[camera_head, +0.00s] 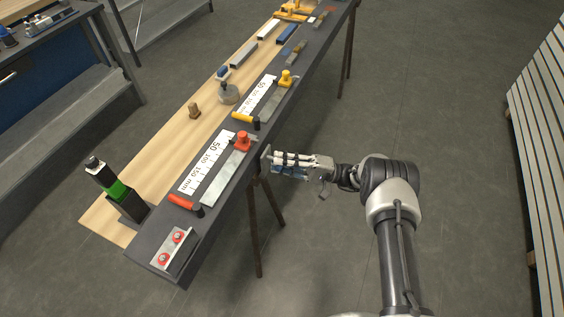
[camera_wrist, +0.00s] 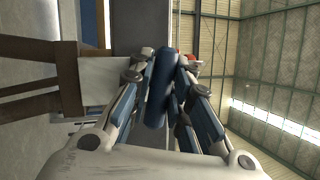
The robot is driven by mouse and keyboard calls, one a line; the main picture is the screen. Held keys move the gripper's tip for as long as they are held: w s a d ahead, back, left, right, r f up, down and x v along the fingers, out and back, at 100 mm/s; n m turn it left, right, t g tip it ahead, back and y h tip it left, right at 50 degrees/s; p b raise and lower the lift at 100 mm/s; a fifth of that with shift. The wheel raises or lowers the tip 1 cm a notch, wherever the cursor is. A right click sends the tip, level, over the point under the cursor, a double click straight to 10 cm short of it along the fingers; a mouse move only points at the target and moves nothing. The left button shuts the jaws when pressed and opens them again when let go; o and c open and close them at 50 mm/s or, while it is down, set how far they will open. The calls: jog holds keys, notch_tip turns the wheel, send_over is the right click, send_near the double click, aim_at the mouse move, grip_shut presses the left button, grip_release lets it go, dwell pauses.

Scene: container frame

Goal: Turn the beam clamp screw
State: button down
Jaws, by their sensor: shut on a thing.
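My gripper (camera_head: 278,161) reaches in from the right to the side edge of the dark beam. A small grey plate (camera_head: 265,158), seemingly part of the beam clamp, shows at the beam's edge in front of the fingers. In the wrist view my gripper (camera_wrist: 160,75) is shut on a dark blue cylinder (camera_wrist: 156,95), which looks like the clamp screw's handle. The cylinder lies lengthwise between the two fingers. A pale block (camera_wrist: 98,92) beside the fingers may be the clamp body. The screw's thread is hidden.
Dark bench legs (camera_head: 268,205) stand below.

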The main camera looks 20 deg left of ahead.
jog(key=shift+w+r+n+h, duration=0.15)
jog(key=shift+n+h, duration=0.35)
jog(key=shift+n, duration=0.8)
jog(key=c, duration=1.8)
grip_release()
jog(key=shift+o, duration=1.4)
jog(key=v, duration=1.2)
